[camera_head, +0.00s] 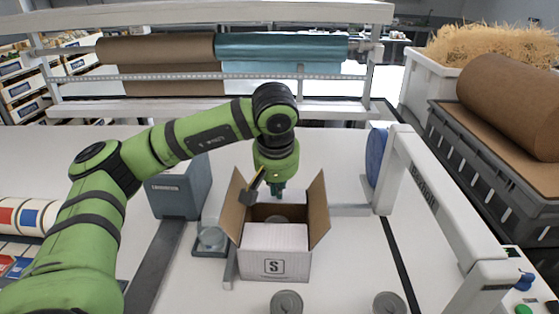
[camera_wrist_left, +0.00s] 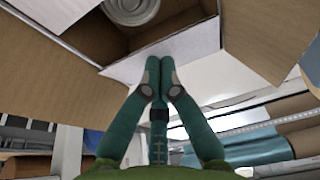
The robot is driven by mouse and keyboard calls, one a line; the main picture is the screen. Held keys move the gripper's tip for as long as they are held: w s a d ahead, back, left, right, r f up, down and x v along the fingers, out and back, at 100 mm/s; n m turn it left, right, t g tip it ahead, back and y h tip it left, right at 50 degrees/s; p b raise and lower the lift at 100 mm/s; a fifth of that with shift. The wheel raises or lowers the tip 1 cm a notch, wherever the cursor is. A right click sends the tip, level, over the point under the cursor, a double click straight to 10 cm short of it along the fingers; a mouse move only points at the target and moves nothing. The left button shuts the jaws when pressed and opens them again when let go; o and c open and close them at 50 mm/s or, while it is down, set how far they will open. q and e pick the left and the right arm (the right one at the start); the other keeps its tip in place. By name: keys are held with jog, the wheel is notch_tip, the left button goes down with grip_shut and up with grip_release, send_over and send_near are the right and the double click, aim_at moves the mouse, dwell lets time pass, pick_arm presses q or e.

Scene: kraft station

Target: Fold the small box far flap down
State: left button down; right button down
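The small box (camera_head: 275,265), white with an "S" label, stands on the table. Its brown left flap (camera_head: 234,205) and right flap (camera_head: 318,209) stand up and lean outward. The white near flap (camera_head: 275,237) lies folded over the front of the opening. My left gripper (camera_head: 277,190) is at the far side of the box, pointing down. In the left wrist view its fingers (camera_wrist_left: 160,72) are together and empty, at the white far flap (camera_wrist_left: 178,48); contact is unclear. A round can (camera_wrist_left: 130,10) shows inside the box. My right gripper is out of view.
Two round grey lids (camera_head: 286,302) (camera_head: 389,303) lie in front. A white frame (camera_head: 435,205) with a blue roll (camera_head: 376,157) stands at right.

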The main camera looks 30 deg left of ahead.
pick_arm(q)
jog(key=shift+f+b, duration=0.45)
jog(key=shift+f, duration=0.05)
dwell(0.6)
notch_tip(320, 180, up, 9)
jog(key=p, duration=0.6)
jog(key=shift+r+p, duration=0.15)
jog(key=shift+p, duration=0.15)
